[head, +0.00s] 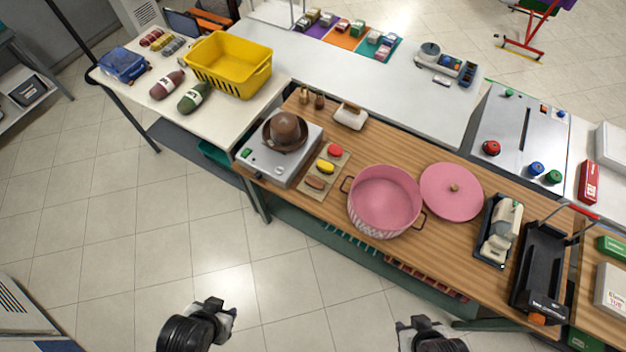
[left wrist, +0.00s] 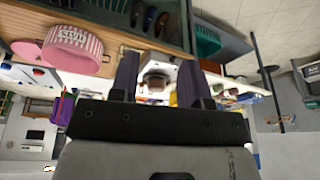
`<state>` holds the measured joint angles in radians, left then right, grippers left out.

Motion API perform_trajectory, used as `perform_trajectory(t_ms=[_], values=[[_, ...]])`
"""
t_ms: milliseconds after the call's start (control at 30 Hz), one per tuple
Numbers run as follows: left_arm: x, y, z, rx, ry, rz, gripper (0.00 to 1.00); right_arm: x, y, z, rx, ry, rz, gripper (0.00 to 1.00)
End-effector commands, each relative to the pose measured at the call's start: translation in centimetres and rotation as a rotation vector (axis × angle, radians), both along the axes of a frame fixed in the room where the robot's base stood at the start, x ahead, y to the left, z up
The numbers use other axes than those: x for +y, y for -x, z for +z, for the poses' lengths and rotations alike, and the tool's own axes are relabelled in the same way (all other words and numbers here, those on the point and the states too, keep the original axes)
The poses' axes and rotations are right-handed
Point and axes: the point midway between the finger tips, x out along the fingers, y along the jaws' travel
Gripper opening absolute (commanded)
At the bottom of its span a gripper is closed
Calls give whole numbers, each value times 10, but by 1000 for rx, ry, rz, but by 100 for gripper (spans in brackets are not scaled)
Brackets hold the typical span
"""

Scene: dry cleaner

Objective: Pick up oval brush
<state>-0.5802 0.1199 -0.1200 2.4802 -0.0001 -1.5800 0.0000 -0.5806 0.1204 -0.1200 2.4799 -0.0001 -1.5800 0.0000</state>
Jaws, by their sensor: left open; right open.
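A tan mat (head: 307,191) on the wooden counter holds three small rounded pieces: a red one (head: 335,151), a yellow one (head: 326,166) and a brown one (head: 315,183). They look like brushes or pads, but I cannot tell for sure which is the oval brush. My left gripper (head: 225,309) is open and empty over the floor in front of the counter, well away from the mat. In the left wrist view its two fingers (left wrist: 157,82) stand apart with nothing between them. My right gripper (head: 415,325) is open and empty at the bottom edge of the head view.
A pink pot (head: 386,199) and its round lid (head: 452,191) are right of the mat. A hot plate (head: 254,157) bearing a brown hat-like form (head: 286,128) is left. A yellow basket (head: 229,62) stands on the white table. Floor before the counter is clear.

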Motion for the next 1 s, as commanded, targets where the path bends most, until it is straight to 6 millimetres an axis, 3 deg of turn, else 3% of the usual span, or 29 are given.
perform_trajectory(t_ms=[433, 1000], values=[[0, 0, 0, 0, 0, 0, 44, 0, 0, 0, 0, 0, 0, 43], [0, 0, 0, 0, 0, 0, 98, 0, 0, 0, -1, 0, 0, 43]])
